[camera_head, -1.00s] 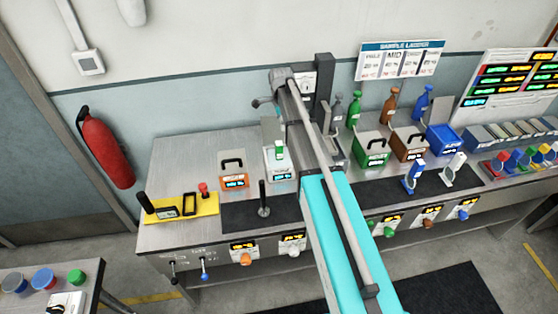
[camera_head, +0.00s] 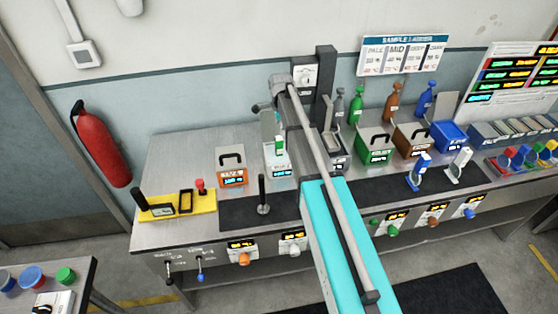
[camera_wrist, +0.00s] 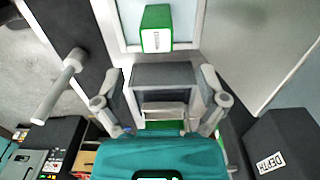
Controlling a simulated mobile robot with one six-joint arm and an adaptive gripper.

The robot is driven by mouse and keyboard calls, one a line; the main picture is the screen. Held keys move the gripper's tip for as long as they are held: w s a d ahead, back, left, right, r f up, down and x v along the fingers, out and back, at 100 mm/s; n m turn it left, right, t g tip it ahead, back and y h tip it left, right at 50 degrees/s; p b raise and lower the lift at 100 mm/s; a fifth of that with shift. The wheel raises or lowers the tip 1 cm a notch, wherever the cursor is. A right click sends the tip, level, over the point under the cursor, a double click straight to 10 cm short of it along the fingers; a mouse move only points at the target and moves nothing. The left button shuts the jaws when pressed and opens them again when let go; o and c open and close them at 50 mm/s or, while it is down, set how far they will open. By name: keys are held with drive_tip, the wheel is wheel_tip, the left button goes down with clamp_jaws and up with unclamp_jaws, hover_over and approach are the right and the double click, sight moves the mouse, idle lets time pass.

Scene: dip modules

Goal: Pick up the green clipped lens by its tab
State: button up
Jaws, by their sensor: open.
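The green clipped lens (camera_head: 279,147) shows small in the head view, upright at the back of the bench under the end of my arm. In the wrist view its green tab (camera_wrist: 156,38), with a white label on the face, is at the top centre against a pale framed panel. My gripper (camera_wrist: 160,88) has its two grey fingers spread wide, with no tab between them. The tab lies above the fingers in that picture, apart from them. A grey block between the fingers hides what is behind it.
An orange box (camera_head: 232,168) stands left of the lens, and a dark upright post (camera_head: 263,195) stands in front. Green (camera_head: 373,148), brown (camera_head: 411,140) and blue (camera_head: 446,136) boxes are to the right. A dark block marked DEPTH (camera_wrist: 278,150) is at the wrist view's lower right.

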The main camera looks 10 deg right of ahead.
sight(279, 138)
drive_tip(key=shift+f+b, duration=1.25)
drive_tip(key=shift+f, duration=0.3)
drive_tip(key=shift+f, duration=0.1)
drive_tip(key=f+b, duration=0.1)
drive_tip(key=b, duration=0.1)
drive_tip(key=f+b, duration=0.1)
drive_tip(key=f, duration=0.1)
drive_tip(key=shift+s+a+f+b, duration=0.2)
drive_tip(key=shift+a+b, duration=0.15)
drive_tip(key=shift+f+b, duration=0.75)
drive_tip(key=shift+f, duration=0.05)
clamp_jaws()
